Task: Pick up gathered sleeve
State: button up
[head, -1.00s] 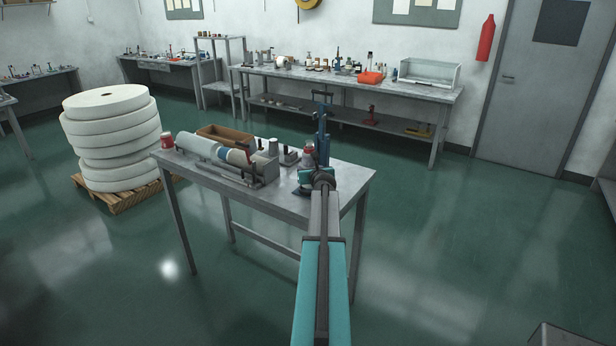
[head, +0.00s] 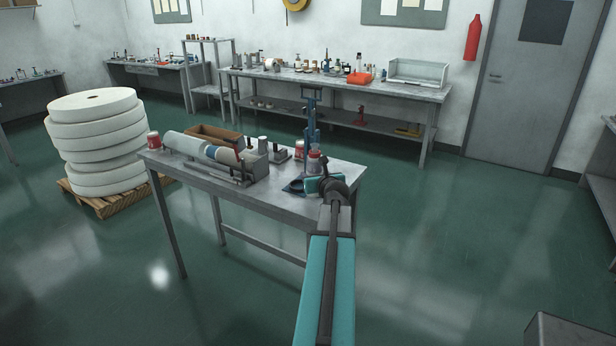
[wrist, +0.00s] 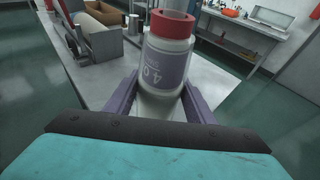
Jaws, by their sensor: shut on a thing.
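In the wrist view, a pale container (wrist: 159,100) with a red collar and a grey-purple label stands between the two purple fingers of my gripper (wrist: 160,108). My gripper is shut on it. In the head view, the same red-topped container (head: 315,160) shows just behind my gripper (head: 318,180), over the right part of the small metal table (head: 260,195). My wrist hides the fingertips there. I see no cloth-like gathered sleeve that I can tell apart from this container.
A blue upright stand (head: 311,122) is close behind my gripper. Open floor lies to the right.

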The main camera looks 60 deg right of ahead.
jog(key=shift+s+a+r+b, duration=0.1)
jog(key=shift+s+a+b, duration=0.05)
jog(key=shift+s+a, duration=0.45)
jog(key=shift+s+a+r+b, duration=0.15)
jog(key=shift+s+a, duration=0.2)
jog(key=shift+s, duration=0.45)
jog(key=shift+f, duration=0.1)
